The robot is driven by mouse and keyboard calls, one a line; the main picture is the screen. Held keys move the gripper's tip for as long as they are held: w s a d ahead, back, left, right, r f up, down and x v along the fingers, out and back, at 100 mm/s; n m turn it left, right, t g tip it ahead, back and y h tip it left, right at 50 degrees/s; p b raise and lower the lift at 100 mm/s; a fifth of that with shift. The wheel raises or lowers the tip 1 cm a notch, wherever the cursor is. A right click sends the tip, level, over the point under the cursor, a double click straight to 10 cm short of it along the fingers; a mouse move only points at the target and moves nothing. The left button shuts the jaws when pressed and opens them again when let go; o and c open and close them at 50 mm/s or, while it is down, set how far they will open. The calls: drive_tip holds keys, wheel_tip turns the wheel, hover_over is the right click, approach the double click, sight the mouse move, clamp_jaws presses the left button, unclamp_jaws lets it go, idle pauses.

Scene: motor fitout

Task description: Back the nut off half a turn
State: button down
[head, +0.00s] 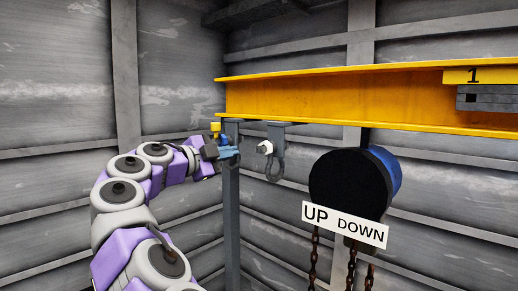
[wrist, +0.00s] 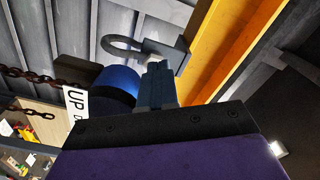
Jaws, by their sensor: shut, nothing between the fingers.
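A pale nut (head: 265,147) sits at the upper part of a dark grey shackle (head: 274,168), which hangs from a bracket (head: 277,133) under the yellow beam. My gripper (head: 235,153) is left of the nut in the head view, shut and empty, with a visible gap to the nut. In the wrist view, my shut fingers (wrist: 158,70) point toward the bracket plate (wrist: 173,55) and shackle loop (wrist: 124,44). A small pale patch, possibly the nut (wrist: 151,59), shows just beyond the fingertips and is partly hidden by them.
The yellow beam (head: 330,97) runs above my gripper. A black and blue hoist (head: 352,184) with an UP/DOWN sign (head: 345,225) and rusty chains (head: 314,257) hangs right of the shackle. A grey post (head: 232,225) stands below the beam's left end.

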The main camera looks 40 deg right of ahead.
drive_tip(key=d+p, duration=0.1)
drive_tip(key=d, duration=0.5)
drive_tip(key=shift+w+d, duration=0.15)
drive_tip(key=shift+w, duration=0.05)
drive_tip(key=shift+s+d+b, duration=0.15)
drive_tip(key=shift+d+b, duration=0.1)
drive_tip(key=shift+b, duration=0.1)
idle(0.6)
drive_tip(key=shift+s+d+f+b, duration=0.1)
drive_tip(key=shift+d+f+b, duration=0.2)
drive_tip(key=shift+b, duration=0.35)
drive_tip(key=shift+s+f+b, duration=0.25)
drive_tip(key=shift+f+b, duration=0.35)
drive_tip(key=shift+b, duration=1.2)
drive_tip(key=shift+s+f+b, duration=0.35)
drive_tip(key=shift+s+b, duration=0.1)
drive_tip(key=shift+b, duration=1.05)
